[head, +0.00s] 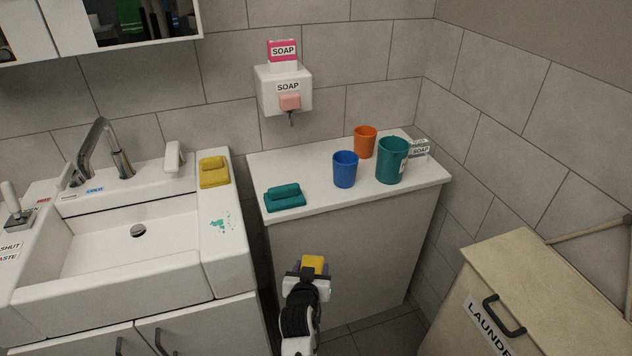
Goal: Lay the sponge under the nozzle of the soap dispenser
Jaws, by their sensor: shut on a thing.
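The white soap dispenser (284,104) is fixed to the tiled wall, with a pink push button and a dark nozzle (291,120) pointing down. The white top of the cabinet (310,180) lies below it. My gripper (308,272) is in front of the cabinet, lower than its top and apart from it. It is shut on a small yellow block, which looks like the sponge (315,262); only its upper part shows, and the fingers hide the rest.
Blue (345,170), orange (364,142) and teal (391,161) cups stand to the right. A laundry box (540,290) stands right. The cabinet top below the nozzle looks clear.

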